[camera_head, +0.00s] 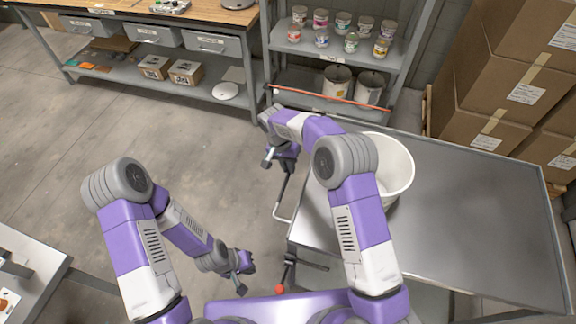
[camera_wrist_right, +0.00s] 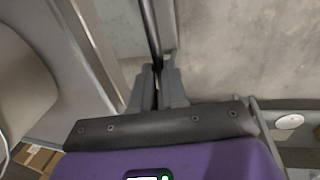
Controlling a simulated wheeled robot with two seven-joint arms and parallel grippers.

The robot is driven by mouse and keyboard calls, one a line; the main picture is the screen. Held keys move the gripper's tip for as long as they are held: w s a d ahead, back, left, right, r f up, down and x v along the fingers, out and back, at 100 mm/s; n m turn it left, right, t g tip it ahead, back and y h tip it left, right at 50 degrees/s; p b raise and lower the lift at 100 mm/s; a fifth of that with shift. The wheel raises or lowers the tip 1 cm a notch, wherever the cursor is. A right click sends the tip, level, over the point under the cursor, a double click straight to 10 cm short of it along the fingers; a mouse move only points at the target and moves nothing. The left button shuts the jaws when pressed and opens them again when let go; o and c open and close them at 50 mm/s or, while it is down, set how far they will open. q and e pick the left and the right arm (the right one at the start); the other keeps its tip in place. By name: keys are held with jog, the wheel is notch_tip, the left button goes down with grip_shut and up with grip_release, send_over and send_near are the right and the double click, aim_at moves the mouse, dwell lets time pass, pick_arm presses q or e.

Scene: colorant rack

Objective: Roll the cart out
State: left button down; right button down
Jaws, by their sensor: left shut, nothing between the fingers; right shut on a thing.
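The cart (camera_head: 470,215) is a grey metal-topped table on the right side of the head view. A large white bucket (camera_head: 398,165) stands on its left part, partly hidden by my right arm. A push handle (camera_head: 282,200) sticks out from the cart's left end. My right gripper (camera_head: 268,162) is at the upper part of this handle. In the right wrist view my right gripper (camera_wrist_right: 158,88) is shut on the handle's dark bar (camera_wrist_right: 150,30). My left gripper (camera_head: 241,287) is shut and empty, low over the floor, left of the cart's near left corner.
A dark lever with a red knob (camera_head: 279,288) sits by the cart's near left corner. A shelf rack (camera_head: 282,80) with cans and an orange bar (camera_head: 320,97) stands behind. Stacked boxes (camera_head: 505,75) are at back right. A workbench (camera_head: 130,22) is at back left.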

jog(key=shift+a, duration=0.25)
jog(key=c, duration=1.2)
grip_release()
jog(key=shift+w, duration=0.1)
jog(key=shift+o, duration=0.2)
jog(key=shift+r, duration=0.1)
jog(key=p+v, duration=0.1)
jog(key=v, duration=0.6)
jog(key=shift+r, duration=0.25)
